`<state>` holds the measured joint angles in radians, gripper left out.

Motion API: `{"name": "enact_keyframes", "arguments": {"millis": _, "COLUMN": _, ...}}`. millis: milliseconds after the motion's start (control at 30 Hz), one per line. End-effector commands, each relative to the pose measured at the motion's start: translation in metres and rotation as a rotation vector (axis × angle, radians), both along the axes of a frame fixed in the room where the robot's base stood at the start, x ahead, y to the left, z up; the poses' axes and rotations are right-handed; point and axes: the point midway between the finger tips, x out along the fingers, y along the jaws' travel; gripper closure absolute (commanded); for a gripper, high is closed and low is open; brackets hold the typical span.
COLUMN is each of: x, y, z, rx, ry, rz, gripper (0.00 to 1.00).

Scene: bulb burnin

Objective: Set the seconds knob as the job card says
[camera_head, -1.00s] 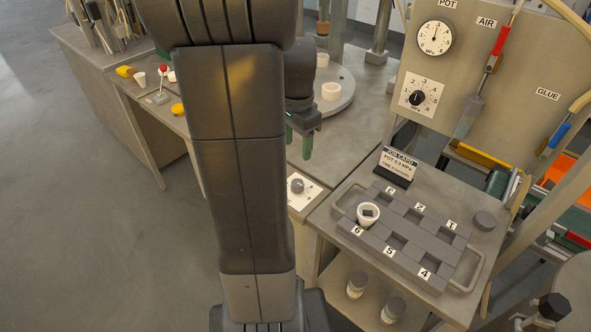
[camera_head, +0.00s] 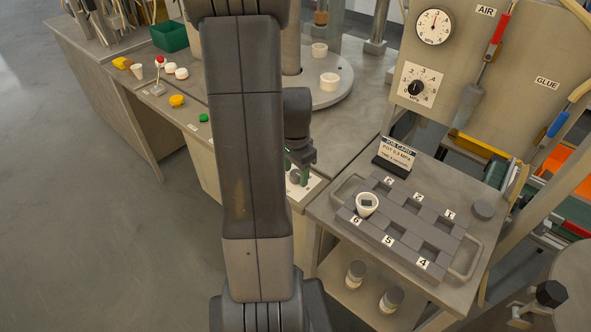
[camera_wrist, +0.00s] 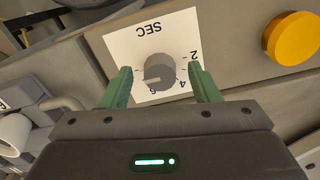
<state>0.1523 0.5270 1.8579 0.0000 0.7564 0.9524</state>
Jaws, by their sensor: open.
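The seconds knob (camera_wrist: 160,70) is a grey round knob on a white plate (camera_wrist: 123,45) marked SEC, seen upside down in the wrist view with 2, 4 and 6 around it. Its paler ridge seems to point left there; the exact setting is unclear. My gripper (camera_wrist: 161,80) is open, one green finger on each side of the knob, with visible gaps. In the head view my gripper (camera_head: 301,167) is low over the knob's plate (camera_head: 303,190) and partly hides it. The job card (camera_head: 396,154) stands behind the tray; it reads POT 0.3 MPa, with a TIME line too small to read surely.
A yellow-orange button (camera_wrist: 293,38) sits beside the plate. The grey tray (camera_head: 400,228) holds a white cup (camera_head: 367,204) near slot 6. The pot regulator knob (camera_head: 416,88) and gauge (camera_head: 434,27) are on the upright panel. A round table (camera_head: 325,95) is behind my gripper.

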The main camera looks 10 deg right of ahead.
Motion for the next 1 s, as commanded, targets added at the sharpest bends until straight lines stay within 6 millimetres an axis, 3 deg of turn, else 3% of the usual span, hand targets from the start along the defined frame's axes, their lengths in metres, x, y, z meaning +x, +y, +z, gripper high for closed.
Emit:
{"name": "enact_keyframes", "arguments": {"millis": 133, "x": -0.0001, "y": 0.0, "z": 0.0002, "rx": 0.0, "ry": 0.0, "rz": 0.0, "gripper": 0.46}}
{"name": "enact_keyframes", "arguments": {"millis": 300, "x": -0.0001, "y": 0.0, "z": 0.0003, "rx": 0.0, "ry": 0.0, "rz": 0.0, "gripper": 0.8}}
{"name": "enact_keyframes", "arguments": {"millis": 367, "x": -0.0001, "y": 0.0, "z": 0.0003, "rx": 0.0, "ry": 0.0, "rz": 0.0, "gripper": 0.89}}
{"name": "enact_keyframes", "arguments": {"millis": 667, "x": -0.0001, "y": 0.0, "z": 0.0003, "rx": 0.0, "ry": 0.0, "rz": 0.032, "gripper": 0.88}}
{"name": "enact_keyframes", "arguments": {"millis": 1000, "x": -0.0003, "y": -0.0003, "z": 0.0, "rx": 0.0, "ry": -0.001, "rz": 0.243, "gripper": 0.88}}
